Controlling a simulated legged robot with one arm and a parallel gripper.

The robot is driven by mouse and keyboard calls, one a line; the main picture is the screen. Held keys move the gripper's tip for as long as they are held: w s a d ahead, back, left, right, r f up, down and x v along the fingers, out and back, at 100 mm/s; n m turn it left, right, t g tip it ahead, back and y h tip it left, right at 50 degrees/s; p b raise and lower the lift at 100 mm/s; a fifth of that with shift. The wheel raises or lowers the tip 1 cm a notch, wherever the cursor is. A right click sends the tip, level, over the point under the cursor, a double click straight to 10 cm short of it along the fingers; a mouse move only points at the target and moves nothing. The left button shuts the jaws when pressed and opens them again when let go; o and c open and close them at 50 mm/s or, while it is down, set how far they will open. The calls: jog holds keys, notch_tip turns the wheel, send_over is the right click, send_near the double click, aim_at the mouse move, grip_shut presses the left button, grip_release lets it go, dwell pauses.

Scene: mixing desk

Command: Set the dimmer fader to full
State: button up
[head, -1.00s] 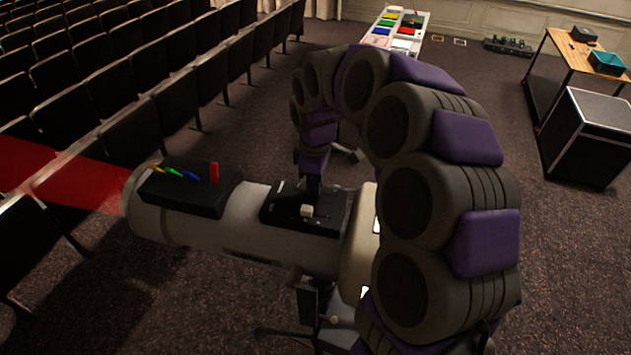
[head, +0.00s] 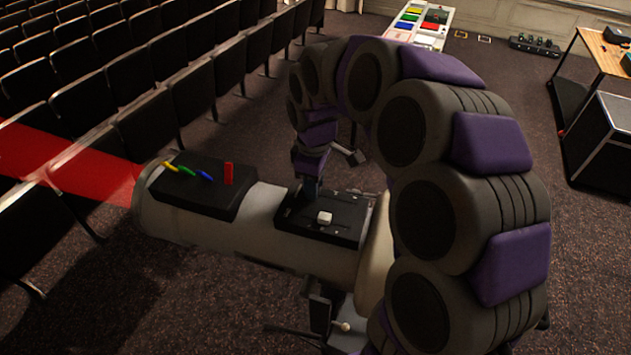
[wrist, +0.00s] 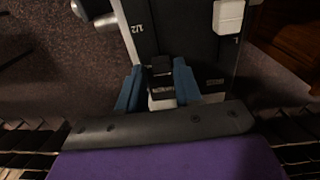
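A black control panel (head: 345,236) with slots sits on top of a pale cylindrical spotlight (head: 258,220). A white fader knob (head: 324,217) stands on it; it also shows at the upper right in the wrist view (wrist: 229,16). My gripper (head: 310,190) is down at the panel's far left part, beyond the white knob. In the wrist view its blue fingers (wrist: 160,85) are apart, on either side of a small dark knob (wrist: 160,66) and a pale label. Contact with the dark knob cannot be told. Which fader is the dimmer is not readable.
A second black box (head: 200,190) with yellow, green, blue and red levers sits left on the spotlight. A red beam (head: 60,160) leaves its left end. Theater seats (head: 130,90) fill the left.

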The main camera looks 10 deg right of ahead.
jog(key=shift+o, duration=1)
jog(key=shift+s+a, duration=0.1)
jog(key=shift+r, duration=0.1)
jog(key=shift+r, duration=0.35)
notch_tip(320, 180, up, 16)
jog(key=b, duration=0.2)
jog(key=shift+r, duration=0.2)
